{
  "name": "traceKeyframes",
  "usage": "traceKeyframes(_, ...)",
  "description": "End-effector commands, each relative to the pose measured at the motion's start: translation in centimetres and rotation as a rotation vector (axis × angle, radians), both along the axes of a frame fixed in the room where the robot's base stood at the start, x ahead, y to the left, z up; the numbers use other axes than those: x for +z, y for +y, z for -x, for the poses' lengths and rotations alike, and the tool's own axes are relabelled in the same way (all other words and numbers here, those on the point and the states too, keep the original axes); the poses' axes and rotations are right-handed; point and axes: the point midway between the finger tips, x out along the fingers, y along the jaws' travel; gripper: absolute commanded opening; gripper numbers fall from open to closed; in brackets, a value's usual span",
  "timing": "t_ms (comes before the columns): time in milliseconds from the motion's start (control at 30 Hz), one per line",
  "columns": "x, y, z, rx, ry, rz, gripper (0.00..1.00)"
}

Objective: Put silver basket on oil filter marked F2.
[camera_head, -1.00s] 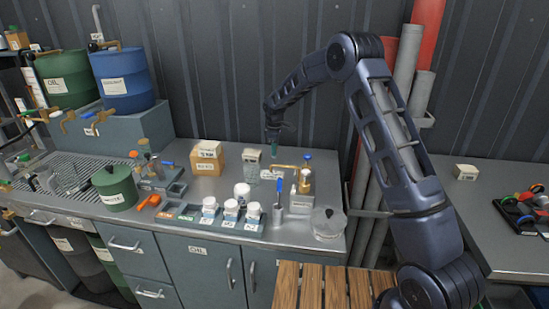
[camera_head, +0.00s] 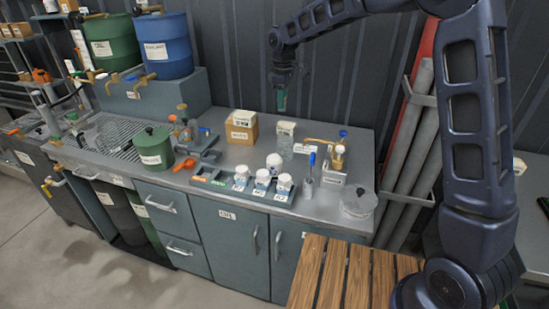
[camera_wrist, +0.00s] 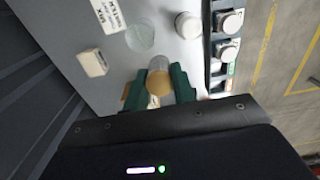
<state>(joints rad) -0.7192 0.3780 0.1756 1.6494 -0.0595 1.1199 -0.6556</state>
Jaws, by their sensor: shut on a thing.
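My gripper (camera_head: 281,98) hangs in the air above the back of the counter, in front of the ribbed wall. In the wrist view its green fingers (camera_wrist: 160,88) are shut on a small cylinder (camera_wrist: 159,76), silvery-grey at one end and tan toward the wrist; it looks like the silver basket. White round filters stand in a row in a dark tray: a left one (camera_head: 241,173), a middle one (camera_head: 262,178) and a right one (camera_head: 284,182). Their labels are too small to read surely, so I cannot tell which is F2. The wrist view shows two of them, including this one (camera_wrist: 228,52).
Another white canister (camera_head: 273,162) stands behind the row. A brown box (camera_head: 241,128), a clear jar (camera_head: 284,148), a brass fitting (camera_head: 338,152), a cup with a blue-handled tool (camera_head: 309,186) and a lidded glass bowl (camera_head: 358,203) crowd the counter. A wooden slatted surface (camera_head: 335,270) lies in front.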

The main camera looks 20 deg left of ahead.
Motion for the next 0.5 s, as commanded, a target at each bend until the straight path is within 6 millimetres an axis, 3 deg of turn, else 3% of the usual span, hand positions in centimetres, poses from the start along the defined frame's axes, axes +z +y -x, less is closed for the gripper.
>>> traceKeyframes(33,1.1,0.3,1.8,0.006,-0.003,-0.001,0.04)
traceKeyframes(200,3.3,0.5,5.8,0.007,-0.004,0.004,0.04)
traceKeyframes(367,4.1,0.6,7.5,0.008,-0.005,0.007,0.04)
traceKeyframes(500,2.7,0.5,7.9,0.007,-0.003,0.01,0.04)
